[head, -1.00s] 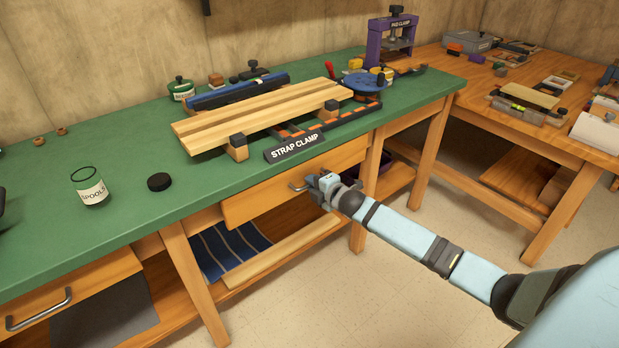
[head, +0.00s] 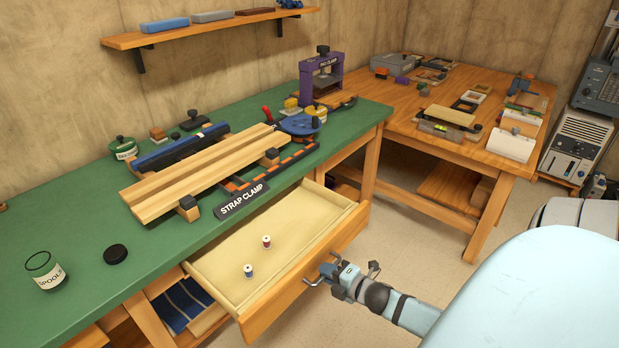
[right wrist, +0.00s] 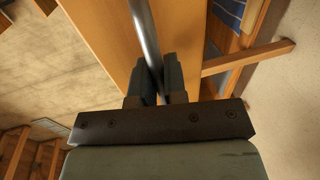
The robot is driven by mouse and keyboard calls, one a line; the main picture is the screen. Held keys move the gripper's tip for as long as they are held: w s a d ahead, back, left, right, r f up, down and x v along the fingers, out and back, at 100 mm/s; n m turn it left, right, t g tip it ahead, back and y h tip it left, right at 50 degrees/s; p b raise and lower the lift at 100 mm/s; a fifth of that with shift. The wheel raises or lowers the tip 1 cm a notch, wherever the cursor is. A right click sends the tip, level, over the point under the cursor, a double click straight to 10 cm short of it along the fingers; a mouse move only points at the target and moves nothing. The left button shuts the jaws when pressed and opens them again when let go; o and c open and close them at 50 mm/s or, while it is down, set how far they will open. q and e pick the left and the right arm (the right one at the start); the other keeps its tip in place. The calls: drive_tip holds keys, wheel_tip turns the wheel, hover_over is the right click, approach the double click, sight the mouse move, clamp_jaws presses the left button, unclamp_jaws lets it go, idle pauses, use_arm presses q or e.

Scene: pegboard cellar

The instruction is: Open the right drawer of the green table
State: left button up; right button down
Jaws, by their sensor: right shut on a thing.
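The right drawer (head: 297,243) of the green table (head: 90,230) stands pulled well out under the strap clamp. My right gripper (head: 325,276) is at the drawer's front, shut on the metal handle (head: 312,281). In the right wrist view the handle bar (right wrist: 147,40) runs between the two fingers (right wrist: 155,82), with the wooden drawer front beside it. My left gripper is not in view.
The strap clamp (head: 241,199) with long boards lies on the tabletop above the drawer. A wooden table (head: 450,150) stands at the back right. Bare floor (head: 440,250) lies right of the drawer.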

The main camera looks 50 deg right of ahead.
drive_tip(key=v, duration=0.3)
drive_tip(key=shift+s+f+p, duration=0.3)
drive_tip(key=shift+s+p, duration=0.1)
drive_tip(key=c, duration=1.2)
unclamp_jaws()
drive_tip(key=v, duration=1.3)
drive_tip(key=shift+s+p, duration=0.35)
drive_tip(key=shift+p, duration=0.05)
drive_tip(key=shift+d, duration=0.15)
